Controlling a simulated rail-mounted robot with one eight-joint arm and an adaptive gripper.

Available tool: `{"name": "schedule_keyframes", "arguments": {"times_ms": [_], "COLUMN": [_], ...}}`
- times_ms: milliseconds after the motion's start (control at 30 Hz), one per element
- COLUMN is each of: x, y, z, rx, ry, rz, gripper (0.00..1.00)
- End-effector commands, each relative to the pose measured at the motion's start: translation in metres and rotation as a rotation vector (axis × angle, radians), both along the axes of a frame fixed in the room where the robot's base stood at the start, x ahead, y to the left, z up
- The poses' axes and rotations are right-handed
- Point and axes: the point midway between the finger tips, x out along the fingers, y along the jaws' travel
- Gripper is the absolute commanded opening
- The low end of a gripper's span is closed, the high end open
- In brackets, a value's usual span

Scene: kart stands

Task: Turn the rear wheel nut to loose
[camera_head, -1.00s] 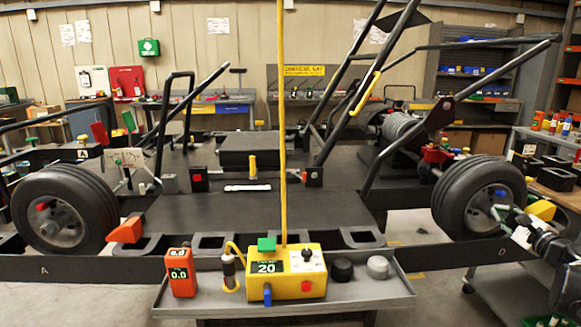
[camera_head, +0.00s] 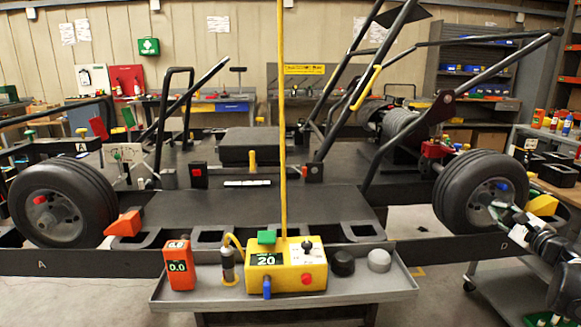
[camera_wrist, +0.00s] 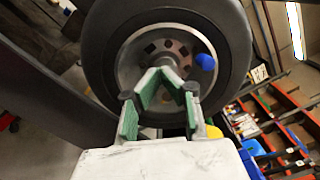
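The right-hand wheel (camera_head: 449,197) has a black tyre and a grey rim with a blue nut (camera_head: 503,186) on it. My gripper (camera_head: 497,210) is in front of this wheel, just below the blue nut. In the wrist view the wheel (camera_wrist: 235,62) fills the upper middle, and the blue nut (camera_wrist: 205,62) is right of the hub. My gripper's green-padded fingers (camera_wrist: 160,108) are spread and empty, pointing at the rim below the hub. The blue nut is beyond the fingertips, up and right. The left-hand wheel (camera_head: 90,205) carries a red nut (camera_head: 40,199).
A grey tray (camera_head: 205,296) in front holds an orange meter (camera_head: 180,266) and a yellow control box (camera_head: 312,268). A yellow wedge (camera_head: 541,205) is right of the wheel, close to my gripper. A frame bar (camera_head: 450,247) runs beside it. A cart (camera_head: 500,290) stands lower right.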

Motion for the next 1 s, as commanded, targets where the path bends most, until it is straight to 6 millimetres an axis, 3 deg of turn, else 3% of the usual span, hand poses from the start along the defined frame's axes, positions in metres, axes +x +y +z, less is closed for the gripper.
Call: {"name": "schedule_keyframes", "arguments": {"times_ms": [1000], "x": [-0.001], "y": [0.0056], "z": [-0.0063], "rx": [0.0], "ry": [0.001], "rz": [-0.005], "gripper": [0.0]}}
